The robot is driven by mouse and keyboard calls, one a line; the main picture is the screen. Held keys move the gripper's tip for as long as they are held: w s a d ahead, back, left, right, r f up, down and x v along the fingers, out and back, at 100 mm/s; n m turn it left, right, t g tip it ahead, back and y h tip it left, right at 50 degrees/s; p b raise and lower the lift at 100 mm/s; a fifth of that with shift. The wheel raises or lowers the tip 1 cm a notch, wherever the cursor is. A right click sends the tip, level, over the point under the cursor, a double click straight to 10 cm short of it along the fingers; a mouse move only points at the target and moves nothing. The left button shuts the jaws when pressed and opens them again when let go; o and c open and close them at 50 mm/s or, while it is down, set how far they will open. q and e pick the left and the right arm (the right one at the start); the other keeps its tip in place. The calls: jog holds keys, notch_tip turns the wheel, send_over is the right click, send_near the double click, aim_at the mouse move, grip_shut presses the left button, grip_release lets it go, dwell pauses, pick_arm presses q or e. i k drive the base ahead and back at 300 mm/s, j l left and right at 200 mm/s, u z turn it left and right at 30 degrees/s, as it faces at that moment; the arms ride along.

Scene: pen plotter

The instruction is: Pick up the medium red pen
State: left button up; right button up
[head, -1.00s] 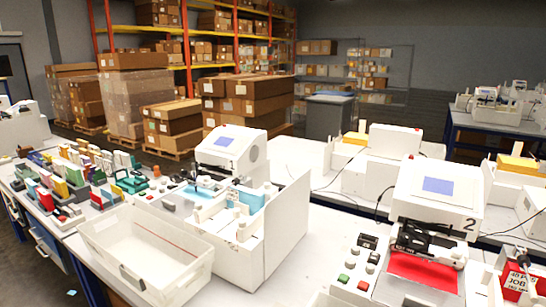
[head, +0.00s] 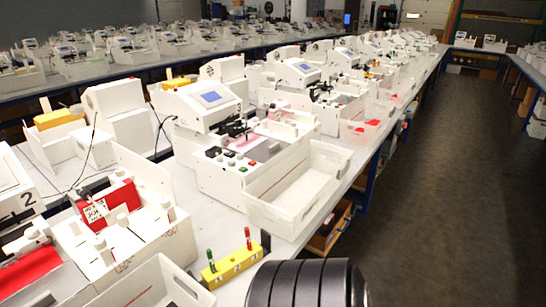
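A red-topped pen (head: 248,239) stands upright in the right part of a yellow holder (head: 232,267) on the near table edge. A green-topped pen (head: 211,260) stands in the same holder, to its left. The holder has dark marks on its front, too small to read. I cannot tell from this view whether the red pen is the medium one. Neither of my grippers is in view. A black ribbed part of my own body fills the bottom middle, just right of the holder.
A plotter marked 2 (head: 22,203) is at left, with a red job card (head: 108,202) by it. Another plotter (head: 205,108) stands behind the holder, with an empty white bin (head: 298,187) in front. More plotters line the table. The aisle floor (head: 440,200) at right is clear.

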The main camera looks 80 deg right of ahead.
aim_at(247, 237)
jog(key=l+z, duration=0.2)
jog(key=z, duration=0.2)
jog(key=l+z, duration=0.15)
jog(key=z, duration=0.3)
jog(key=i+l+z, duration=0.1)
jog(key=z, duration=0.3)
jog(key=l+z, duration=0.25)
jog(key=z, duration=0.2)
jog(key=i+j, duration=0.05)
